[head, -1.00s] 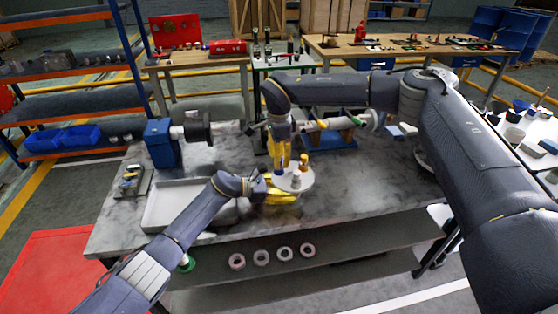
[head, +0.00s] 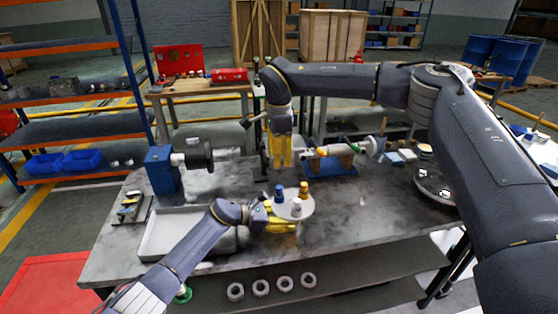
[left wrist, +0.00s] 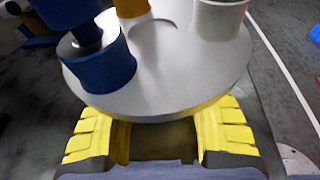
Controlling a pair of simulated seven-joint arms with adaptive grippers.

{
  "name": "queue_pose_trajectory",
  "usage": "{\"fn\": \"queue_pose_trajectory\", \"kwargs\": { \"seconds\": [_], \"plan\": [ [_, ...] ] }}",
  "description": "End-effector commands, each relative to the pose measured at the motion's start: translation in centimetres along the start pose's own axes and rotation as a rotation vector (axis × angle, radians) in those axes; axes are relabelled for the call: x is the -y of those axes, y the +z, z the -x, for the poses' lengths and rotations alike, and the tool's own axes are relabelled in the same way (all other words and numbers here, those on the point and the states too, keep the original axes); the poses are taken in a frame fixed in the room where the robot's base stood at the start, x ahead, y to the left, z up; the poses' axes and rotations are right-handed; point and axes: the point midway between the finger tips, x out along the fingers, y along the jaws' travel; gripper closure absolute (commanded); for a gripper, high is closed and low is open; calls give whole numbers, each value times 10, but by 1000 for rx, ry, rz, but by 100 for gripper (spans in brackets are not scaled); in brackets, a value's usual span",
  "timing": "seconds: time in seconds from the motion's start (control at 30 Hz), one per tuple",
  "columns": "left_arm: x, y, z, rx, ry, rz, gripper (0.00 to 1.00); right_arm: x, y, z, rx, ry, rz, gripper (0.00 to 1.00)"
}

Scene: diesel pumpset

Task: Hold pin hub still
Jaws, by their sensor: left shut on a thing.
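The pin hub is a pale grey disc (head: 293,206) with a blue pin (head: 279,193), a yellow pin (head: 304,189) and a white pin (head: 296,209) standing on it. My left gripper (head: 280,225) is shut on the hub and holds it above the front of the table. In the left wrist view the disc (left wrist: 165,85) lies across the yellow fingers (left wrist: 160,135), with the tops of the pins cut off. My right gripper (head: 281,165) points down behind and above the hub, apart from it in the picture. Whether its fingers are open is unclear.
The grey table (head: 350,215) carries a shallow tray (head: 150,238) at left, a blue-based machine (head: 161,170) behind it, and a shaft on a blue stand (head: 330,166) behind the hub. White rings (head: 261,288) lie on the lower shelf. The tabletop right of the hub is mostly clear.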

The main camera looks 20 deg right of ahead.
Motion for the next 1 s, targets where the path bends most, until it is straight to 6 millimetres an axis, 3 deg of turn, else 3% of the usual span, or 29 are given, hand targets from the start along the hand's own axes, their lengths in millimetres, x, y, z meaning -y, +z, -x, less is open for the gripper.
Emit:
{"fn": "queue_pose_trajectory", "kwargs": {
  "seconds": [0.1,0.13,0.3,0.67,1.0],
  "plan": [
    [2,-1,-1,-1,-3,2,97,0,0,0,0,0,0,69],
    [2,-1,-1,-1,-3,2,45,0,0,0,0,0,0,69],
    [1,-1,-1,-1,-2,1,25,0,0,0,0,0,0,69],
    [0,-1,4,-1,0,0,24,0,0,0,0,0,0,69],
    [-1,-1,53,-2,2,-2,24,0,0,0,0,0,0,69]
  ]
}}
